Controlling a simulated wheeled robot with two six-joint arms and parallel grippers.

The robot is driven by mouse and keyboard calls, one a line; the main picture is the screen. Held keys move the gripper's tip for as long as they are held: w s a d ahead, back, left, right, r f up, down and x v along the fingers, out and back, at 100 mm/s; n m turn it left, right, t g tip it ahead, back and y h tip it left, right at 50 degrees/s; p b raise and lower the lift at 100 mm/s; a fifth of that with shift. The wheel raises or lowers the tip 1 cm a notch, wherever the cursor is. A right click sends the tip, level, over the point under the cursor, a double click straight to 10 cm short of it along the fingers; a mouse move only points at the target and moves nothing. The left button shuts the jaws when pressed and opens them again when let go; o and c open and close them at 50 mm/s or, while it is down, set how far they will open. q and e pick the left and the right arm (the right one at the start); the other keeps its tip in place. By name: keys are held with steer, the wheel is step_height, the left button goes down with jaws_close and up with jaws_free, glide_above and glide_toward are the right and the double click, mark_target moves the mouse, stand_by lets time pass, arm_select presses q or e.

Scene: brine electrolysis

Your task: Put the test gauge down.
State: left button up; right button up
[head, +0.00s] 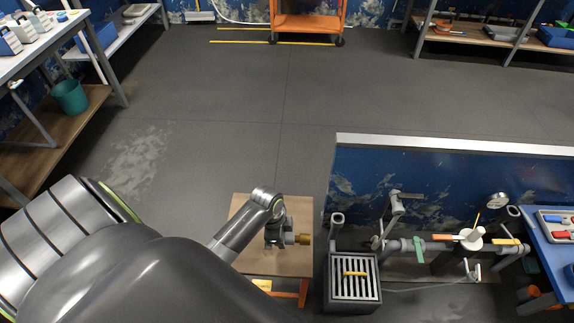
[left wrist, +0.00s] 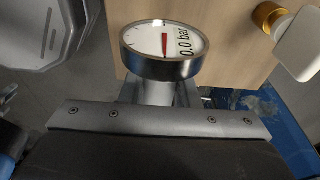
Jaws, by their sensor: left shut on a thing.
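The test gauge (left wrist: 165,48) is in the left wrist view, a round metal-rimmed dial with a white face, a red needle and "0.0 bar". My left gripper (left wrist: 160,95) is shut on its stem below the dial. In the head view my left gripper (head: 274,236) is over the small wooden table (head: 245,255), and I cannot make out the gauge there. The wooden top (left wrist: 225,60) lies behind the gauge in the left wrist view. I cannot tell whether the gauge touches it. My right gripper is not in view.
A brass fitting (head: 304,239) is at the table's right side, beside my gripper; a brass and white piece (left wrist: 268,17) shows in the left wrist view. A grated box (head: 355,292) stands right of the table. Pipework with another gauge (head: 498,200) runs along the low blue wall (head: 430,180).

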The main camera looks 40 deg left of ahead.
arm_select(q)
step_height(320, 180, down, 2)
steer(key=shift+f, duration=0.1)
step_height(320, 180, down, 3)
steer(key=shift+f+b, duration=0.1)
steer(key=shift+b, duration=0.5)
steer(key=shift+f, duration=0.35)
steer(key=o, duration=1.1)
steer(key=shift+c, duration=0.2)
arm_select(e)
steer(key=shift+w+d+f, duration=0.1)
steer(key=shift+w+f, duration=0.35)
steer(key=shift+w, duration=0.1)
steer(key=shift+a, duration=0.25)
